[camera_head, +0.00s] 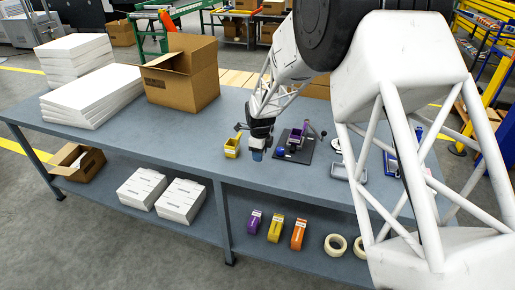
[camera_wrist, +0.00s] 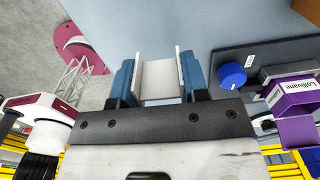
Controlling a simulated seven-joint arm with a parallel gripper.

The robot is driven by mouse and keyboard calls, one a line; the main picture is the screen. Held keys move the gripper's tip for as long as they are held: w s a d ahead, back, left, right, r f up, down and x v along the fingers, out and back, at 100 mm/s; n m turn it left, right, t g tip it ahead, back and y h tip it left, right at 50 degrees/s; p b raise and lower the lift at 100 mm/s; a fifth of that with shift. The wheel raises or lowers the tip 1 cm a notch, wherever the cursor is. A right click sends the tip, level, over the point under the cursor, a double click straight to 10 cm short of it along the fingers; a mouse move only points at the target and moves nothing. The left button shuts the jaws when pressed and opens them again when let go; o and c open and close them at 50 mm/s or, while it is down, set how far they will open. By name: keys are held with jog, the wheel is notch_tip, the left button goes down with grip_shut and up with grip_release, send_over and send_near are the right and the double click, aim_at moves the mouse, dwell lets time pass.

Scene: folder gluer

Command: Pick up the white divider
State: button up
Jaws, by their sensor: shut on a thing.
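The white divider (camera_wrist: 160,80) shows in the wrist view as a white piece with raised sides, between my two blue fingers. My gripper (camera_wrist: 158,72) is shut on it, with one finger against each side. In the head view my gripper (camera_head: 257,154) points down over the blue-grey table near its front edge. I cannot make out the divider in the head view, and I cannot tell whether it touches the table.
A yellow dispenser (camera_head: 232,148) stands just left of my gripper. A black plate (camera_head: 293,149) with a purple dispenser (camera_wrist: 297,95) and a blue round part (camera_wrist: 232,75) lies to the right. An open cardboard box (camera_head: 183,82) and white stacks (camera_head: 92,92) stand farther left.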

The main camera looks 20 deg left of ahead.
jog(key=shift+s+d+r, duration=0.15)
jog(key=shift+s+d, duration=0.6)
jog(key=shift+s, duration=0.5)
jog(key=shift+s+d+r, duration=0.1)
jog(key=shift+s+d, duration=0.6)
jog(key=shift+s, duration=0.55)
jog(key=shift+s+d+r, duration=0.15)
jog(key=shift+s+d, duration=0.6)
jog(key=shift+s, duration=0.5)
jog(key=shift+w, duration=0.1)
jog(key=w+d+r, duration=0.2)
jog(key=w, duration=0.6)
jog(key=w+d+r, duration=0.2)
jog(key=w+r, duration=0.1)
jog(key=w, duration=0.6)
jog(key=w+d+r, duration=0.2)
jog(key=w, duration=0.6)
jog(key=shift+w+d+r+n, duration=0.15)
jog(key=shift+w+r+n, duration=0.1)
jog(key=shift+n, duration=0.05)
jog(key=shift+f, duration=0.25)
jog(key=shift+f, duration=2.7)
